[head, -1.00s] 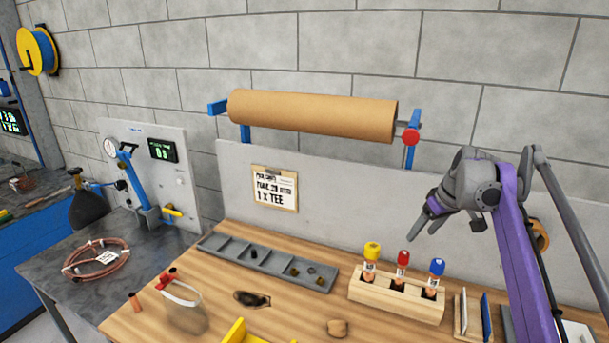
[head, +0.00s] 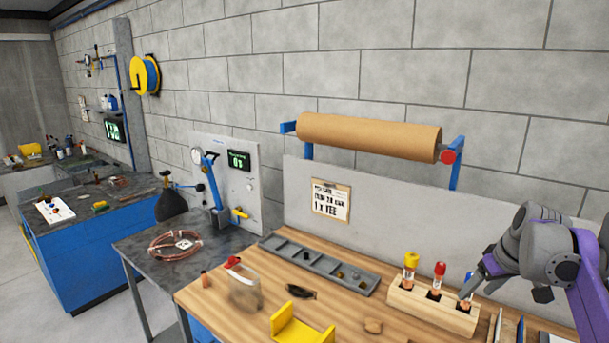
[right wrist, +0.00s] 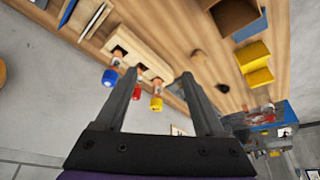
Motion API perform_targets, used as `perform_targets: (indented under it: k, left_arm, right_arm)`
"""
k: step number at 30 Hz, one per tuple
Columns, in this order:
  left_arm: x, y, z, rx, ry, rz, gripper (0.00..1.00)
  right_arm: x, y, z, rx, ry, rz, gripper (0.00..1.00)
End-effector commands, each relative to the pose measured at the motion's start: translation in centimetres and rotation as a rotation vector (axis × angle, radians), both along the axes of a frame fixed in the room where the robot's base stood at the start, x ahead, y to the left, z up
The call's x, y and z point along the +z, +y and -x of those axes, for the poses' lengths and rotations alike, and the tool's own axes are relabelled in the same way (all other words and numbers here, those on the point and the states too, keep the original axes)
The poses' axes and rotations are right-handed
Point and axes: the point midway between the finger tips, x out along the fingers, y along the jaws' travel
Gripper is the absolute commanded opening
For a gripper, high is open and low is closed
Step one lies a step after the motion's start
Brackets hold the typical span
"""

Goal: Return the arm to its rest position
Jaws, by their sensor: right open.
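My right gripper (head: 478,281) is at the right of the head view, on a purple and grey arm. Its fingers overlap the blue-capped vial (head: 470,277) in the picture and partly hide it; contact cannot be told there. In the right wrist view, the two fingers (right wrist: 160,79) are spread apart with nothing held between them. A wooden rack (head: 428,309) beyond them holds vials with yellow (head: 411,259), red (head: 439,268) and blue caps. The rack also shows in the right wrist view (right wrist: 140,54). My left gripper is not in view.
The wooden bench (head: 222,299) carries a grey compartment tray (head: 318,263), a yellow holder (head: 300,328) and small parts. A grey panel (head: 385,211) and a brown paper roll (head: 368,136) stand behind. A copper coil (head: 175,245) lies on the dark side table.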

Motion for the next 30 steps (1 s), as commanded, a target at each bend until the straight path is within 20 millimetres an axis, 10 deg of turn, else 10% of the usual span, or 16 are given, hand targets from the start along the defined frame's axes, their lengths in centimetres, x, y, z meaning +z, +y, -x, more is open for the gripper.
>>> perform_targets:
  k: [8,15,22,30]
  left_arm:
    - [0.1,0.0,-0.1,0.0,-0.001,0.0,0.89]
    - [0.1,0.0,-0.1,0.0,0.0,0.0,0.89]
    - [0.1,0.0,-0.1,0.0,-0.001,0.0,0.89]
    - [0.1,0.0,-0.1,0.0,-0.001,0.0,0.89]
  right_arm:
    - [-4.2,10.7,5.1,-0.022,-0.017,0.011,0.71]
    - [-11.8,19.4,13.7,-0.048,-0.064,0.011,0.71]
    - [-18.6,23.4,20.4,-0.064,-0.111,-0.004,0.71]
    - [-20.7,24.1,22.2,-0.072,-0.127,-0.012,0.71]
